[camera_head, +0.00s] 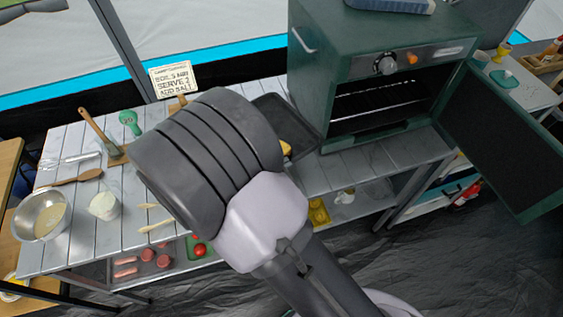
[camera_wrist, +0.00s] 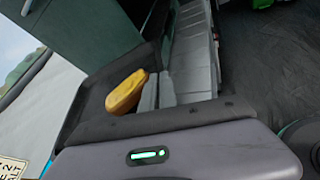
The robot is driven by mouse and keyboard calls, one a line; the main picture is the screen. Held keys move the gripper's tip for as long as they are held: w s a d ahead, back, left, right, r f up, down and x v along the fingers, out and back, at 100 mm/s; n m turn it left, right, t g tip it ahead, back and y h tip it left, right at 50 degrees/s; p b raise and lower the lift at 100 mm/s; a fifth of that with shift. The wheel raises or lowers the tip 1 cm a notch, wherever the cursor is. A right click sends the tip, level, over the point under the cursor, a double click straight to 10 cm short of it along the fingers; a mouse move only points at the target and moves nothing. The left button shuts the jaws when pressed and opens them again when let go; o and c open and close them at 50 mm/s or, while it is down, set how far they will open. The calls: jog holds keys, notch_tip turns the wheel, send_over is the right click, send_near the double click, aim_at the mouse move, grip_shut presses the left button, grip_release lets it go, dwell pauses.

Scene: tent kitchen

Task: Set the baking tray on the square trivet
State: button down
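The dark baking tray (camera_head: 277,117) shows beside the front left of the green oven, partly hidden behind my arm. A yellow, loaf-like item lies on it. In the wrist view the dark tray (camera_wrist: 97,97) is behind my gripper's housing, with the yellow item (camera_wrist: 126,92) on it. My gripper (camera_wrist: 159,80) shows two grey fingers close together, right of the yellow item and over the tray area. I cannot tell whether they grip the tray's edge. In the head view my arm hides the fingers. I cannot make out the square trivet; my arm covers part of the table.
The green oven (camera_head: 345,62) stands open, its door (camera_head: 520,130) swung out to the right. The slatted table (camera_head: 85,225) holds a metal bowl (camera_head: 40,215), a white cup (camera_head: 104,205) and wooden utensils at left. A sign (camera_head: 174,79) stands at the back.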

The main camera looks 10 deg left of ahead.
notch_tip(320, 180, down, 8)
jog(key=b, duration=0.2)
jog(key=shift+s+a+r+b, duration=0.1)
jog(key=shift+a+b, duration=0.05)
jog(key=shift+b, duration=0.25)
jog(key=c, duration=1.6)
grip_release()
jog(key=shift+c, duration=0.2)
